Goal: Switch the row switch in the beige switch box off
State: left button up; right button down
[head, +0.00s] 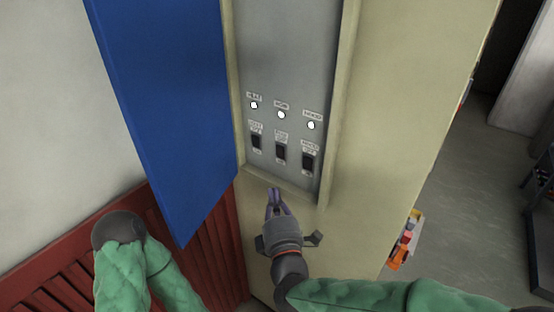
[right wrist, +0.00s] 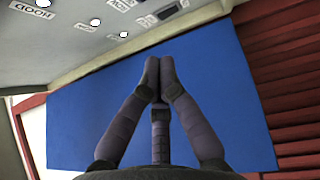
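The beige switch box (head: 345,90) stands open, with a grey panel (head: 285,60) inside. Three black switches sit in a row low on the panel, each below a small label and a lit white lamp. The middle switch (head: 280,152) is under a label that seems to read ROW; its lamp (head: 281,115) is lit. My right gripper (head: 275,192) is just below the panel's lower edge, under the middle switch, not visibly touching it. In the right wrist view its fingertips (right wrist: 159,68) meet, with nothing between them. My left gripper is out of view.
A blue door (head: 175,100) hangs open at the panel's left. A left switch (head: 256,142) and a right switch (head: 308,162) flank the middle one closely. Red slatted panelling (head: 190,255) is at lower left. Grey floor (head: 470,180) lies open at right.

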send_near(276, 149)
jog(key=w+a, duration=0.3)
jog(key=a, duration=0.1)
jog(key=shift+w+d+r+b, duration=0.2)
jog(key=shift+w+d+b, duration=0.35)
jog(key=shift+w+d, duration=0.75)
jog(key=r+p, duration=0.1)
jog(key=p, duration=0.2)
jog(key=shift+w+d+m+g, duration=0.25)
jog(key=shift+w+m+g, duration=0.05)
jog(key=shift+m+g, duration=0.1)
jog(key=shift+f, duration=0.25)
